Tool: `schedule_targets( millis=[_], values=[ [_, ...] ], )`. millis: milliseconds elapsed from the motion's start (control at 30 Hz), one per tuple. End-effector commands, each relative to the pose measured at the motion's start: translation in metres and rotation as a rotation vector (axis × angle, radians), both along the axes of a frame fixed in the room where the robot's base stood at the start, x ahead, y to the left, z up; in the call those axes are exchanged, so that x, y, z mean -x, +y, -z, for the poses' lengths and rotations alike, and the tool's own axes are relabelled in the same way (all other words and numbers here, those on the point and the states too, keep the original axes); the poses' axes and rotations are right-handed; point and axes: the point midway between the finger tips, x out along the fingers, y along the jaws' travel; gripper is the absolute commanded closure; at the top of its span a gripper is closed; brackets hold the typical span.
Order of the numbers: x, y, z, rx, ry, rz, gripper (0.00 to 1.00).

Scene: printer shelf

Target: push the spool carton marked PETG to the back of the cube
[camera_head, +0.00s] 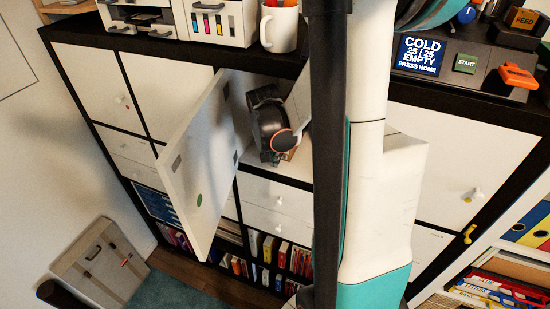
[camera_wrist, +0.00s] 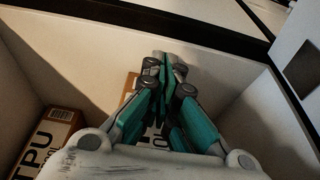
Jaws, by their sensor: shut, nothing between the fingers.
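In the wrist view, my gripper (camera_wrist: 163,62) is shut and empty, its fingers together inside a white-walled cube (camera_wrist: 75,50). A brown carton (camera_wrist: 130,86) lies behind and below the fingers. They hide most of it, and only bits of dark lettering show, so I cannot read PETG on it. I cannot tell whether the fingers touch it. A second brown carton marked TPU (camera_wrist: 48,135) stands to the left. In the head view, the open cube is mostly blocked by dark parts and my column. A small patch of brown carton (camera_head: 291,154) shows there.
The cube's white door (camera_head: 195,150) stands swung open to the left of the opening. White drawers (camera_head: 278,196) and a row of books lie below. A white mug (camera_head: 279,28) and a panel reading COLD, EMPTY (camera_head: 419,56) stand on the unit's top.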

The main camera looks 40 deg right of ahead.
Motion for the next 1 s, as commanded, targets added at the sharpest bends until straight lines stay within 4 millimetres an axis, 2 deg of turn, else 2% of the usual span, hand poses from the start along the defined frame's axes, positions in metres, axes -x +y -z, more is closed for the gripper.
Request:
schedule_targets(
  millis=[200,400,800,1000],
  values=[
    [-0.017,-0.042,0.002,0.001,-0.001,0.005,1.0],
    [-0.025,-0.063,0.001,0.001,-0.001,0.002,1.0],
    [-0.025,-0.061,0.0,0.001,-0.001,0.001,1.0],
    [-0.019,-0.043,-0.001,0.001,-0.001,-0.002,1.0]
  ],
)
